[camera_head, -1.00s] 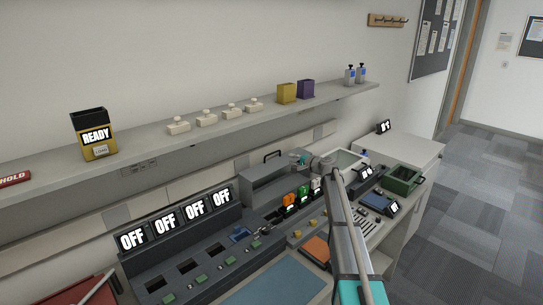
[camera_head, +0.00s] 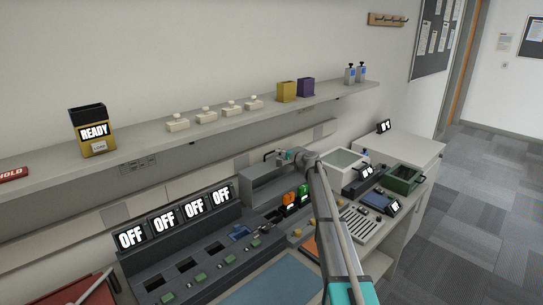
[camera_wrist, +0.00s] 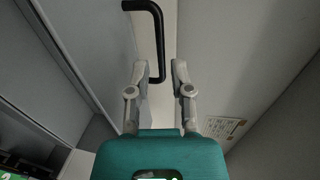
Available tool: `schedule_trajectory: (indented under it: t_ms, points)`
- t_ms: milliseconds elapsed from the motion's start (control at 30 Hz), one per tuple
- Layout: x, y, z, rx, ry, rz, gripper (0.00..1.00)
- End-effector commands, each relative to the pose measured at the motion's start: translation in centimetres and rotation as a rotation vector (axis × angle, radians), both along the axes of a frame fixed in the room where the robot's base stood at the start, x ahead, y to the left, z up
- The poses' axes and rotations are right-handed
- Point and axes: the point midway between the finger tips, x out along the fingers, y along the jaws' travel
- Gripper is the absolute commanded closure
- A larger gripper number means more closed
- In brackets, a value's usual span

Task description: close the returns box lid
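A grey box (camera_head: 262,192), which I take to be the returns box, stands at the back of the bench below the shelf. A black bar handle (camera_wrist: 157,35) shows close up in the wrist view, beside a grey panel; I cannot tell exactly how far the lid is open. My gripper (camera_wrist: 157,72) is open, its two fingers apart with the lower end of the handle between them in the picture. I cannot tell whether they touch it. In the head view my gripper (camera_head: 274,155) is at the box's upper back edge, partly covering the handle.
A wall shelf (camera_head: 215,128) with bottles, cups and white blocks runs above the bench. Orange and green radios (camera_head: 289,198) stand right of the box, near my arm. A charger row with OFF displays (camera_head: 165,222) is at left. A green tray (camera_head: 403,180) is at right.

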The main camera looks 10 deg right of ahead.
Motion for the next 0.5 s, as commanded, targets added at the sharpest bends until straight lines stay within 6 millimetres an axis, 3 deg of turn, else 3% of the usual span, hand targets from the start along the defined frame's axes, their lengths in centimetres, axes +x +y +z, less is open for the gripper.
schedule_trajectory:
  t_ms: [200,500]
  points:
    - [2.8,1.9,-0.7,0.000,0.000,0.002,0.72]
    - [4.3,3.2,-1.0,0.000,0.001,0.001,0.72]
